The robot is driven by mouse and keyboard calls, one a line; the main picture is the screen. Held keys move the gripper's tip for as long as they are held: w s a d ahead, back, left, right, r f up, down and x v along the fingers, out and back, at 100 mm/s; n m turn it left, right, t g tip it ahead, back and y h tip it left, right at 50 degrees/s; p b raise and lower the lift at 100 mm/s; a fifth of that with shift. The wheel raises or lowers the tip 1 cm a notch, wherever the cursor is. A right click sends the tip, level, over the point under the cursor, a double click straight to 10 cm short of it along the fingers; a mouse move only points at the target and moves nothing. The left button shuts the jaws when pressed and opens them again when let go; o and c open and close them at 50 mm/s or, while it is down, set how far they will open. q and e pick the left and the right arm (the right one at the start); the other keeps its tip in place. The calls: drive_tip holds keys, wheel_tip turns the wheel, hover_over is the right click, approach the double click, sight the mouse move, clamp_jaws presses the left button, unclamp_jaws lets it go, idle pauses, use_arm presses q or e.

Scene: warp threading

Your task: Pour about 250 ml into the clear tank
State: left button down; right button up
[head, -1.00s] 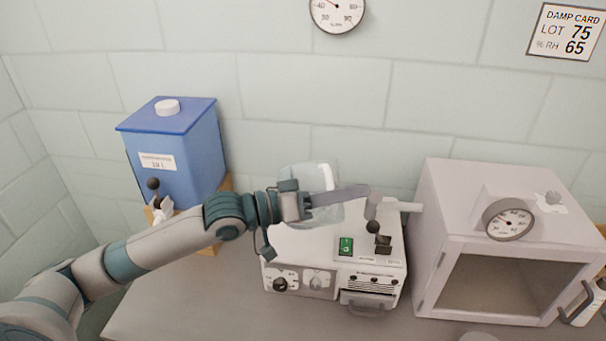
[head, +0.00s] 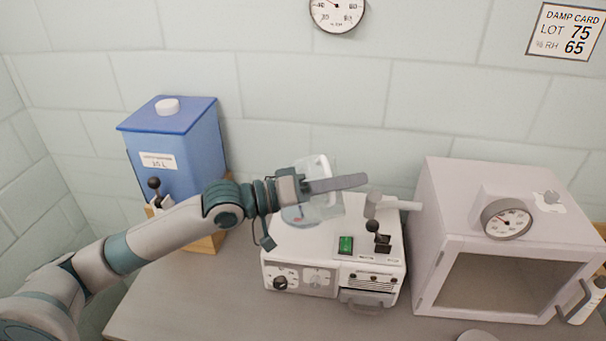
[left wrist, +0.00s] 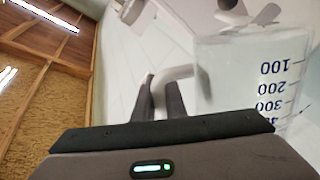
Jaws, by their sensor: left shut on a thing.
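My left gripper (head: 345,183) is above the white machine (head: 300,283) and shut on the handle (left wrist: 180,74) of a clear jug (head: 326,205). A bluish patch shows low in the clear shape in the head view. I cannot tell whether it is water in the jug or a clear tank behind or below it. No pouring stream is visible. My right gripper is not in view.
A blue container (head: 178,140) with a tap (head: 158,197) stands on a wooden stand at left. A pale cabinet (head: 437,215) with a window and dial is at right. The table's front left (head: 190,305) is clear.

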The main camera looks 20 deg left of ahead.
use_arm(q)
drive_tip(key=shift+w+a+r+n+p, duration=0.15)
drive_tip(key=shift+r+n+p, duration=0.15)
drive_tip(key=shift+r, duration=0.15)
drive_tip(key=shift+w+a+r+n+p, duration=0.1)
drive_tip(key=shift+w+r+n+p, duration=0.05)
drive_tip(key=shift+r+n, duration=0.2)
idle(1.2)
drive_tip(key=shift+w+a+r+n, duration=0.3)
drive_tip(key=shift+w+a+n, duration=0.2)
drive_tip(key=shift+n, duration=0.25)
idle(3.0)
drive_tip(key=shift+w+r, duration=0.1)
drive_tip(key=shift+r, duration=0.05)
idle(0.4)
drive_tip(key=s+f+m, duration=0.1)
drive_tip(key=s+d+f+m+b, duration=0.1)
drive_tip(key=m, duration=0.1)
drive_tip(key=s+d+f+m, duration=0.1)
drive_tip(key=f+m, duration=0.1)
drive_tip(key=shift+d+b, duration=0.25)
drive_tip(key=shift+b, duration=0.15)
drive_tip(key=shift+f, duration=0.2)
